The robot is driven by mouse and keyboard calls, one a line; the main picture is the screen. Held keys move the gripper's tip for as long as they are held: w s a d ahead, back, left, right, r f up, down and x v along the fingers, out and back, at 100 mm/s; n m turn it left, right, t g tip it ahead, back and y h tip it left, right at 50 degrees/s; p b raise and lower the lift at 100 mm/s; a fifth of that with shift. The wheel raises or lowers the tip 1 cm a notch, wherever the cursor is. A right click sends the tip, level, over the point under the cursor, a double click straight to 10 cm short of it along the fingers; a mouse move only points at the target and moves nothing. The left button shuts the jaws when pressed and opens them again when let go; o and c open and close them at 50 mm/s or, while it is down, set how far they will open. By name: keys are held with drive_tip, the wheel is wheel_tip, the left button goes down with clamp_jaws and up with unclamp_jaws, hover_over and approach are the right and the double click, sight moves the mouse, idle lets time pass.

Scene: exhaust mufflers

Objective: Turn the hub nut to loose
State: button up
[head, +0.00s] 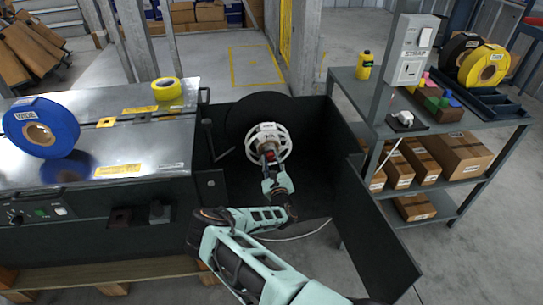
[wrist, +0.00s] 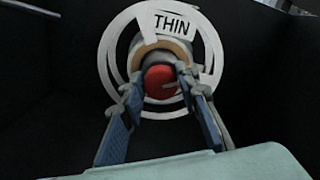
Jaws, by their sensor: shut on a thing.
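The hub nut shows as a red knob (wrist: 160,82) at the centre of a white reel (wrist: 118,62) marked "THIN" in the wrist view. My gripper (wrist: 158,92) has its two blue-padded fingers on either side of the red nut and is shut on it. In the head view the white reel (head: 281,135) sits on a hub in front of a round black disc (head: 246,108) inside a dark open-topped bay. My gripper (head: 268,158) reaches the reel's centre there, and it mostly hides the nut.
Dark walls (head: 370,215) enclose the bay on the sides. A metal-topped machine (head: 110,125) with a blue roll (head: 40,128) and a yellow roll (head: 166,88) stands on the left. A grey shelf (head: 470,128) with boxes stands on the right.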

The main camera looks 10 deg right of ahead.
drive_tip(key=n, duration=0.3)
drive_tip(key=n+p, duration=0.1)
drive_tip(key=n, duration=0.2)
drive_tip(key=shift+f+n, duration=0.2)
drive_tip(key=shift+n, duration=0.1)
drive_tip(key=n, duration=0.5)
drive_tip(key=shift+f+n, duration=0.1)
drive_tip(key=shift+n, duration=0.2)
drive_tip(key=o, duration=1.2)
drive_tip(key=shift+c, duration=0.2)
drive_tip(key=shift+a, duration=0.1)
drive_tip(key=shift+s, duration=0.1)
drive_tip(key=s, duration=1.2)
drive_tip(key=shift+w, duration=0.1)
